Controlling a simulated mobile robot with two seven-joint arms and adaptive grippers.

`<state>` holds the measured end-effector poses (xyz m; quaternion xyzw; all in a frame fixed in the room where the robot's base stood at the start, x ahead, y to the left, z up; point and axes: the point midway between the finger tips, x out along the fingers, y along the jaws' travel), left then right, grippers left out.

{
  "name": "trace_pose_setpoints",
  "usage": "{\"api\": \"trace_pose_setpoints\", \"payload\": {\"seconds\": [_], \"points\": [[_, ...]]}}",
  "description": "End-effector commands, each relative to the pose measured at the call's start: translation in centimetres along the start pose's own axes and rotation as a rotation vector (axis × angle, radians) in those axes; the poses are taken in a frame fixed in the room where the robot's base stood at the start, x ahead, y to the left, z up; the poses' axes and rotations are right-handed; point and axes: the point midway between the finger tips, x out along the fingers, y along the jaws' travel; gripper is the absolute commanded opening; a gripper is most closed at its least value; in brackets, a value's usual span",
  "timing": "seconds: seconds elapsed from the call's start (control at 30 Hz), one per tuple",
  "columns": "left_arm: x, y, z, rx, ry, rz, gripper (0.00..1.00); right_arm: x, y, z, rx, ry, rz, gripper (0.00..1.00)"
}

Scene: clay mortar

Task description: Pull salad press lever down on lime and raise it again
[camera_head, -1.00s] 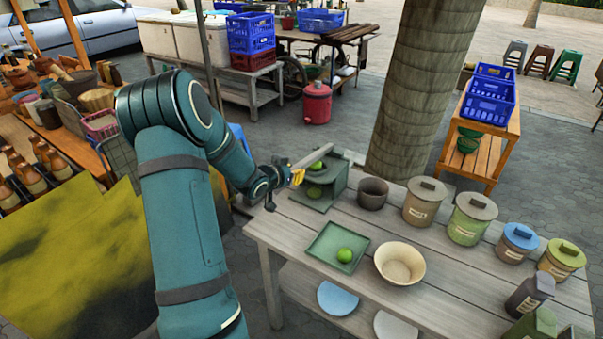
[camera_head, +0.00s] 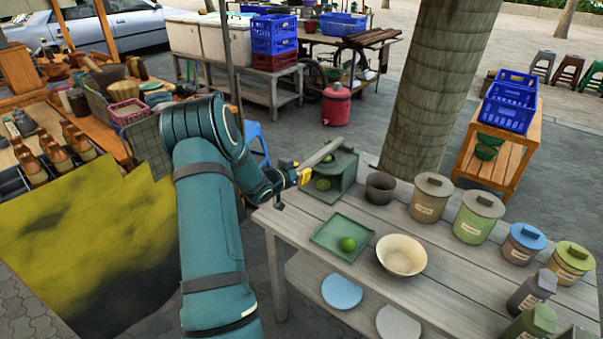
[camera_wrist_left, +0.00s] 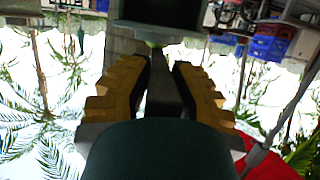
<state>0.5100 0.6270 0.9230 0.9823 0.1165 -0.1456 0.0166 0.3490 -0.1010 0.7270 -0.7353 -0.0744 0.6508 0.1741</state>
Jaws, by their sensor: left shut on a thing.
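The salad press (camera_head: 349,166) is a grey-green box-like stand at the far left end of the wooden table. Its grey lever (camera_head: 322,153) slants up to the right across the press top. One lime (camera_head: 323,184) is inside the press, low down; another green lime (camera_head: 328,158) shows near the top beside the lever. My left gripper (camera_head: 303,176), with yellow fingers, is shut on the lever's near end. In the left wrist view the dark lever (camera_wrist_left: 166,88) lies between the two fingers. My right gripper is not in view.
A green tray (camera_head: 325,233) with a lime (camera_head: 347,244) lies in front of the press. A cream bowl (camera_head: 401,256), a dark pot (camera_head: 380,188) and several lidded jars (camera_head: 430,199) stand to the right. A tree trunk (camera_head: 432,90) rises behind the table.

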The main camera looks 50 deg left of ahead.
Motion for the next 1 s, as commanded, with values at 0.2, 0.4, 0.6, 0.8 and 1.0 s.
{"api": "trace_pose_setpoints", "payload": {"seconds": [0.2,0.4,0.6,0.8,1.0], "points": [[0.1,0.2,0.4,-0.003,-0.008,0.004,0.00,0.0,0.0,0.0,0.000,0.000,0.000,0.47],[0.1,0.2,0.4,-0.003,-0.007,0.003,0.53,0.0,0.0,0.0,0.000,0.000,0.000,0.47],[0.0,0.1,0.2,-0.002,-0.005,0.001,0.53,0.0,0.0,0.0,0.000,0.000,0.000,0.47],[-1.2,0.0,0.1,-0.001,-0.005,-0.001,0.53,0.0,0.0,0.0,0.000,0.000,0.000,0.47],[-4.9,0.0,0.1,-0.001,-0.005,-0.002,0.53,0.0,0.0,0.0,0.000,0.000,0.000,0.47]]}}
